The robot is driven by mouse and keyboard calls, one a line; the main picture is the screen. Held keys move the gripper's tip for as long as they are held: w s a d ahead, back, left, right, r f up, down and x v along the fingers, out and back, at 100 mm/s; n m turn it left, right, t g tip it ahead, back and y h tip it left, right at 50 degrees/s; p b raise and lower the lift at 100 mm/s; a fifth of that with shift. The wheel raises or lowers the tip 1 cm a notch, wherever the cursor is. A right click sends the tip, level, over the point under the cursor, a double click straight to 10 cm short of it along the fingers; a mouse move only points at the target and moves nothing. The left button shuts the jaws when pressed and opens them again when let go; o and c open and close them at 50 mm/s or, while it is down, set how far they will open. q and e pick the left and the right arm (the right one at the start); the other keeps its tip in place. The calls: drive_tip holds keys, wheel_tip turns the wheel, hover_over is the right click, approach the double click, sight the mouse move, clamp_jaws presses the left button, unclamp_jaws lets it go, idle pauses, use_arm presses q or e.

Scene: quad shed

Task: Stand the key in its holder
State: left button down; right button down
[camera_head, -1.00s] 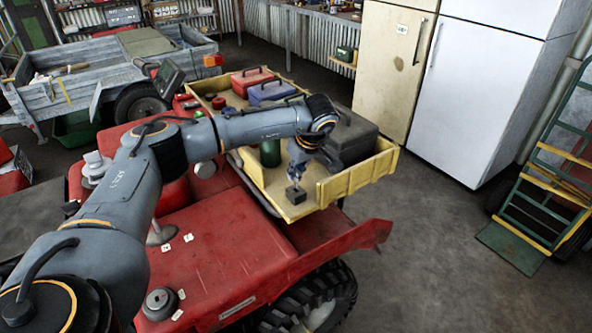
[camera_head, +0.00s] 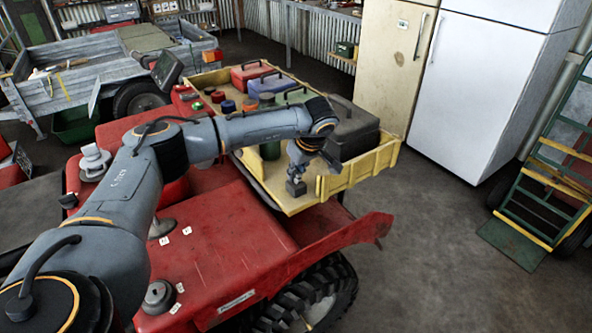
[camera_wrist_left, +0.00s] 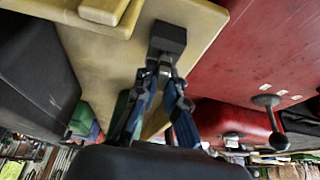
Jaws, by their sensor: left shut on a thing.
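My left gripper (camera_head: 296,176) points down over the front corner of the yellow tray on the red quad. It is shut on the key, which is mostly hidden; only a small pale bit (camera_wrist_left: 164,68) shows between the fingertips in the left wrist view. The holder, a small dark block (camera_head: 296,189), stands on the tray floor right below the fingertips. It also shows in the left wrist view (camera_wrist_left: 168,36), just beyond the fingertips. I cannot tell how far the key is in the holder. My right gripper is out of view.
The yellow tray's side wall (camera_head: 362,168) rises right of the gripper. The red quad body (camera_head: 215,240) lies in front. Open floor (camera_head: 440,240) is to the right.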

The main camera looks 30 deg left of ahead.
use_arm(q)
drive_tip(key=shift+f, duration=0.2)
drive_tip(key=c, duration=1.3)
unclamp_jaws()
drive_tip(key=shift+c, duration=0.2)
